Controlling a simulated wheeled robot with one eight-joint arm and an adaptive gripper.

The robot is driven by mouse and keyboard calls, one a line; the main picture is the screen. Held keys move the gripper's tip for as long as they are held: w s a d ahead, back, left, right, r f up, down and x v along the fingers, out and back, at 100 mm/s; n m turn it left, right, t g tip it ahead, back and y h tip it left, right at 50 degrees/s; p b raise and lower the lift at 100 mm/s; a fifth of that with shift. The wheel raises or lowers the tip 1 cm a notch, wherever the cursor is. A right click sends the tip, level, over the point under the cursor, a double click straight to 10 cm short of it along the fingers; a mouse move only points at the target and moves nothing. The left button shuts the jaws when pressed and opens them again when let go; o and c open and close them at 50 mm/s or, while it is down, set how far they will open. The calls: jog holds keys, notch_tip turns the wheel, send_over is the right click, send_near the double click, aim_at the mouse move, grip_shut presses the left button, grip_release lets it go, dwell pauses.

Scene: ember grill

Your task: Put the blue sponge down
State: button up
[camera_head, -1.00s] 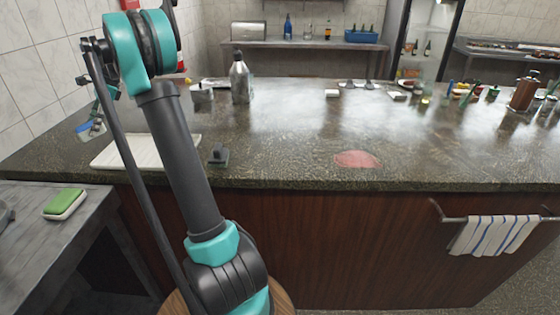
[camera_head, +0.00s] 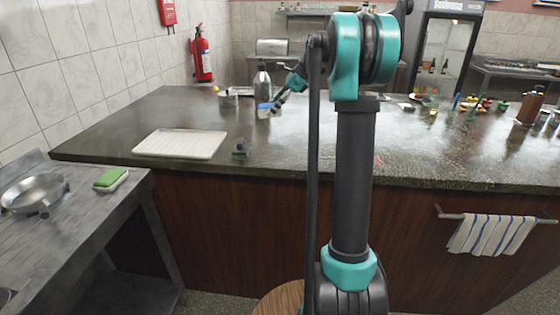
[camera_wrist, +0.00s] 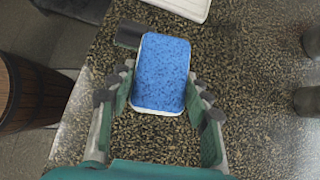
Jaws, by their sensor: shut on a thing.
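The blue sponge (camera_wrist: 162,72), with a white underside, sits between the fingers of my gripper (camera_wrist: 158,98) in the wrist view. My gripper is shut on it and holds it over the dark speckled counter (camera_wrist: 250,80). In the head view my gripper (camera_head: 276,104) is small, with a bit of the blue sponge (camera_head: 264,106) showing, in front of the grey bottle. How high the sponge is above the counter (camera_head: 110,140) is hard to tell.
A white tray (camera_head: 180,144) and a small dark block (camera_head: 240,150) lie near the counter's front edge. A grey bottle (camera_head: 262,80) stands behind. A green sponge (camera_head: 111,179) and a pan (camera_head: 34,192) are on the left side table. My arm hides the counter's middle.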

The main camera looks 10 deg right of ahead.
jog(key=s+r+m+t, duration=0.2)
jog(key=s+r, duration=0.5)
jog(key=s, duration=0.1)
jog(key=shift+y, duration=0.4)
notch_tip(320, 180, down, 20)
jog(key=shift+r, duration=0.1)
jog(key=o, duration=1.5)
jog(key=shift+o, duration=0.2)
